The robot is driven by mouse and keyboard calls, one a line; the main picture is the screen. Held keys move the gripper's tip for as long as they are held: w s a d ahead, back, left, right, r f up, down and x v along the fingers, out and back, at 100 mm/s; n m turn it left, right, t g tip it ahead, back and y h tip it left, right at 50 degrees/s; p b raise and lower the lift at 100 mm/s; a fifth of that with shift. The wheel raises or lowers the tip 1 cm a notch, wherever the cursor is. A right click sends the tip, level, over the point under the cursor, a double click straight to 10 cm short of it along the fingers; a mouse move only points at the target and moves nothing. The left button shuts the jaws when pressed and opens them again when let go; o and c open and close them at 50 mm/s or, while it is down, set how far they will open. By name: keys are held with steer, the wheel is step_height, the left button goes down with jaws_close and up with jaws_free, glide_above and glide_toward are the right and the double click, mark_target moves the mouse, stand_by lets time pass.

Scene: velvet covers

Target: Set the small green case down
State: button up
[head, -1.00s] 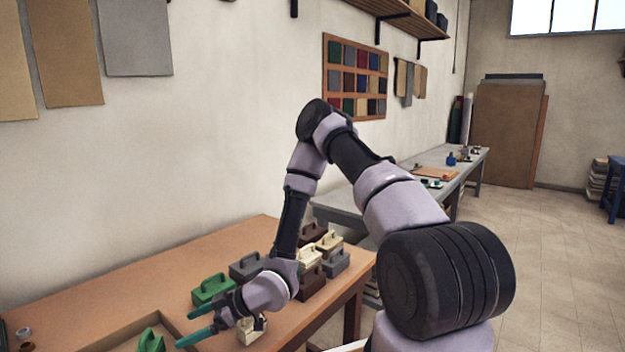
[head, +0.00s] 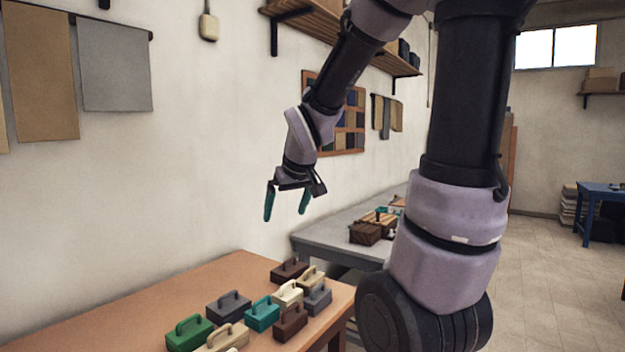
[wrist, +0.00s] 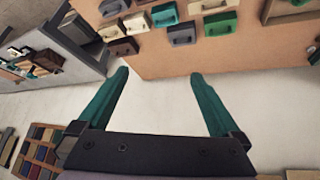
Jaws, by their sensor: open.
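A green case (head: 190,333) with a raised handle stands upright on the brown table, at the near left of the group of cases. It also shows in the wrist view (wrist: 220,23). A teal case (head: 262,314) stands to its right, beyond a grey one, and shows in the wrist view (wrist: 165,14). Which one counts as the small green case is not clear from size alone. My gripper (head: 287,215) is open and empty, raised well above and behind the cases near the wall. Its teal fingers (wrist: 160,73) are spread with nothing between them.
Several grey, cream, tan and brown cases crowd the wooden table (head: 150,310). A grey bench (head: 330,238) with brown boxes (head: 368,230) stands behind it. A wall shelf (head: 345,38) and swatch board (head: 350,140) are near my arm. The air around the fingers is clear.

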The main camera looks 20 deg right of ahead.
steer(key=s+r+m+y, duration=0.1)
steer(key=s+r+m, duration=0.4)
steer(key=s+r, duration=0.4)
steer(key=s, duration=0.5)
steer(key=shift+s+d+m+y, duration=0.15)
steer(key=shift+d+m+y, duration=0.2)
steer(key=shift+m+y, duration=0.05)
